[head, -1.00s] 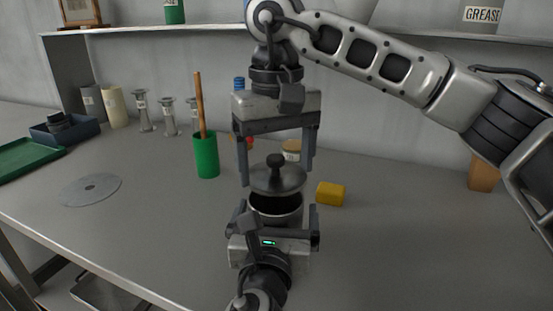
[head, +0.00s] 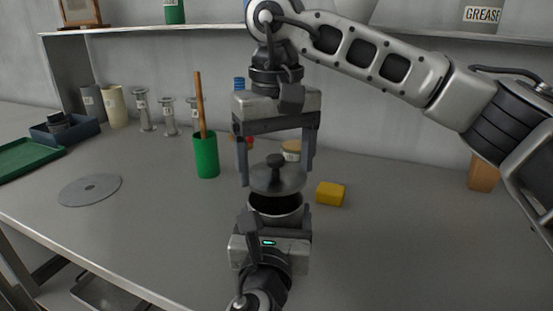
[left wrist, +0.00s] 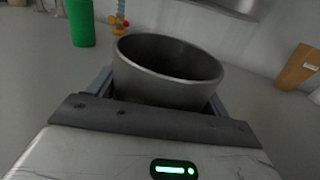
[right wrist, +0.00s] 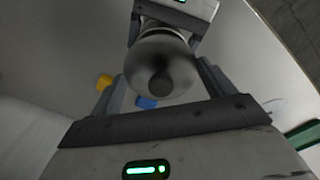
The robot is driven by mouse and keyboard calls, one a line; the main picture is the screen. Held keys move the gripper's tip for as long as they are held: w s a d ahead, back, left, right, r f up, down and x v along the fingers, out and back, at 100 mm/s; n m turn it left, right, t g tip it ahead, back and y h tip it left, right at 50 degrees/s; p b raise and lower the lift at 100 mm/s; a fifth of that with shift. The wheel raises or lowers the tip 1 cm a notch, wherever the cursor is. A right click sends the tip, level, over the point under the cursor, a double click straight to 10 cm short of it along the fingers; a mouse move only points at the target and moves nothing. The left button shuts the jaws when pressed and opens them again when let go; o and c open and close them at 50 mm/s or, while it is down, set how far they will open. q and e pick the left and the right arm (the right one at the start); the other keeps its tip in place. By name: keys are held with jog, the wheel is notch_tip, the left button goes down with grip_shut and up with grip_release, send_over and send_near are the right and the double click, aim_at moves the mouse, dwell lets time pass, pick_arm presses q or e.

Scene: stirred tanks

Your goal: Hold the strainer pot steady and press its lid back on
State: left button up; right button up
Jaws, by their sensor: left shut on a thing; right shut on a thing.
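The strainer pot (head: 276,208) is a dark grey metal pot standing upright and open at the top; it also fills the middle of the left wrist view (left wrist: 165,88). My left gripper (head: 277,222) is shut on the pot from the near side, a finger on each side. The round grey lid (head: 277,181) with a black knob hangs just above the pot. My right gripper (head: 275,168) points down and is shut on the lid, with its fingers at the lid's edges. A dark opening shows between lid and rim. The right wrist view shows the lid (right wrist: 158,72) from above, hiding the pot's mouth.
A yellow block (head: 330,194) lies close to the right of the pot. A green cup (head: 206,156) with a wooden stick stands to the left. A flat grey disc (head: 90,190) lies farther left. The front tabletop is mostly clear.

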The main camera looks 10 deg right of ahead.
notch_tip(320, 180, up, 3)
jog(key=shift+s+r, duration=0.1)
jog(key=shift+r, duration=0.1)
jog(key=shift+f, duration=3.15)
jog(key=shift+f, duration=0.15)
jog(key=o, duration=0.9)
jog(key=shift+r, duration=3.5)
